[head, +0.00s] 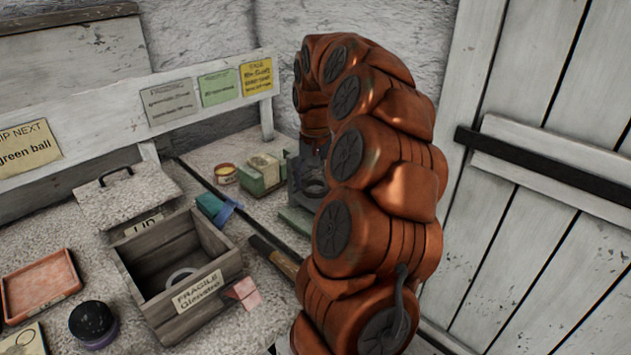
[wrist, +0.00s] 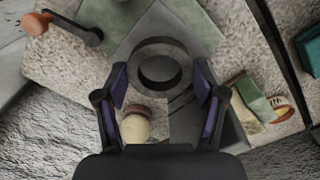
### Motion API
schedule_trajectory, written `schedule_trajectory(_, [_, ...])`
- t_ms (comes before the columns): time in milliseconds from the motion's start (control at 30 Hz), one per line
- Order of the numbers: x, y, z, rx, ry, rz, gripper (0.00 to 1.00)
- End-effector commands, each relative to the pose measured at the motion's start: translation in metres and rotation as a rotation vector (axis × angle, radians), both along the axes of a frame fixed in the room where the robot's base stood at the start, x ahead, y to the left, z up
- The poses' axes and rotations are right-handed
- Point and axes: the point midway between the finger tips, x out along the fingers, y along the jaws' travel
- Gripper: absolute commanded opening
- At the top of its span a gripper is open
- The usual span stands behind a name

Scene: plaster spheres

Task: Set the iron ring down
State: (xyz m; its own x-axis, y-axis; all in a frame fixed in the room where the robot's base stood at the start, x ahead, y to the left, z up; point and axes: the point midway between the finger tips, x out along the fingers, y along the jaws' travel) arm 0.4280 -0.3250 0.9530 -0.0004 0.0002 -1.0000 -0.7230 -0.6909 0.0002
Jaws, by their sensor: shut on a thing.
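The iron ring (wrist: 160,44) is a flat dark grey ring around a darker round middle. In the wrist view it lies between the two purple-padded fingers of my gripper (wrist: 160,76), which close on its sides. In the head view my gripper (head: 312,168) points down at the back of the bench, partly hidden by my arm. The ring (head: 314,196) shows just below it, over a grey and green stand (head: 295,217). I cannot tell whether the ring touches the stand.
An open wooden crate (head: 143,278) marked fragile holds a pale ring. Its lid (head: 120,198) lies behind it. A green box (head: 262,178), a small round tin (head: 225,173), a red tray (head: 40,288) and a dark round jar (head: 92,322) stand on the bench.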

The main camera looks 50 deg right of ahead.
Motion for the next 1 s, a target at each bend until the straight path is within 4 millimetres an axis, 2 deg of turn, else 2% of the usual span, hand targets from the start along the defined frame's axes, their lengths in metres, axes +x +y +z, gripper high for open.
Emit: schedule_trajectory(1000, [0.0, 0.0, -0.012, 0.0, 0.0, 0.0, 0.22])
